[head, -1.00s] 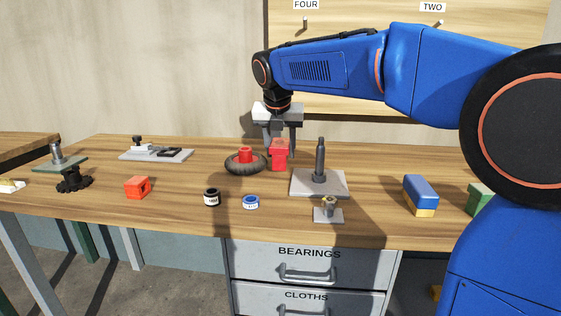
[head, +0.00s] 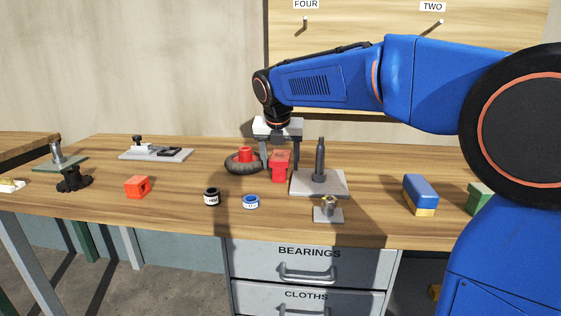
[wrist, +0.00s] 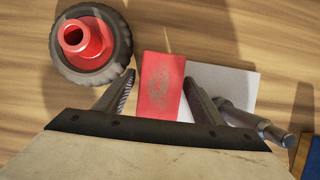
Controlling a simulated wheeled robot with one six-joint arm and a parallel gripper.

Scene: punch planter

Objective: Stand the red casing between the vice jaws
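The red casing (head: 281,168) is a block with a wider top. It appears to stand upright on the bench, between a black tyre and a grey plate. My gripper (head: 280,163) is above it with the fingers pointing down, one on each side and a gap showing at both. In the wrist view the casing (wrist: 162,85) lies between the open fingers of my gripper (wrist: 160,78), and its underside is hidden. A grey plate with dark blocks (head: 160,154) at the back left may be the vice; its jaws are too small to make out.
The tyre with a red hub (head: 236,168) is close on the left; the grey plate with an upright post (head: 306,188) is close on the right. Bench between casing and back-left plate is partly clear.

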